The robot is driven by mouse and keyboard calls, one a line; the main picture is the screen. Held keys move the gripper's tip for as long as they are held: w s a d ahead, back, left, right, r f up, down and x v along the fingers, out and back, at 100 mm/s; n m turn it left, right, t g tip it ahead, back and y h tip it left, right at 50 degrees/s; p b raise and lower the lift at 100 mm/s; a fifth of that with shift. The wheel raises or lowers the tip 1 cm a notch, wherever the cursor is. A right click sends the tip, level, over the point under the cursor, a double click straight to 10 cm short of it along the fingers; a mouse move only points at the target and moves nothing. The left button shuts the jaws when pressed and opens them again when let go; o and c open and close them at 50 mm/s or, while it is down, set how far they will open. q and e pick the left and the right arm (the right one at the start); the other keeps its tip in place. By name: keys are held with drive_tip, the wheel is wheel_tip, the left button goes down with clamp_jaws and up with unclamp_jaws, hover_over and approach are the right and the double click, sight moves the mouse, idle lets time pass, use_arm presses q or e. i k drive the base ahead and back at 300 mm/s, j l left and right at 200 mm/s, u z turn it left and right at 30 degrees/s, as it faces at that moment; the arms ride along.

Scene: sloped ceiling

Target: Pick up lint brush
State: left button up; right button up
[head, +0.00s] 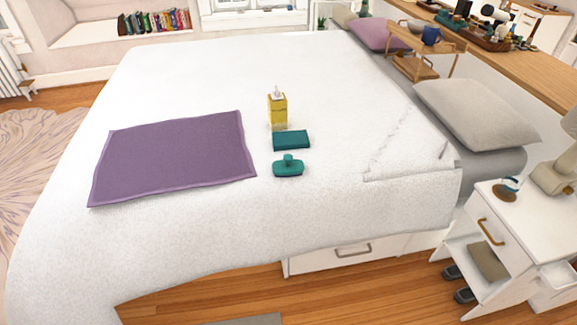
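A teal brush-like thing with a raised knob (288,167), which looks like the lint brush, lies on the white bedspread near the bed's front edge. Just behind it lies a flat teal box (291,140). Behind that stands a yellow box or bottle (277,111) with a pale top. The three stand close together in a row, and a small strip of bedspread shows between the brush and the teal box. Neither of my grippers is in view, and nothing touches the brush.
A purple cloth (175,158) lies flat to the left of the brush. The bed (200,225) is otherwise clear around it. Pillows (480,112) and a wooden tray stand (425,55) are at the right. A white nightstand (500,225) stands at front right.

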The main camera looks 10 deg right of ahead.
sight(288, 167)
drive_tip(key=u, duration=0.4)
drive_tip(key=l+u, duration=1.1)
drive_tip(key=l, duration=0.15)
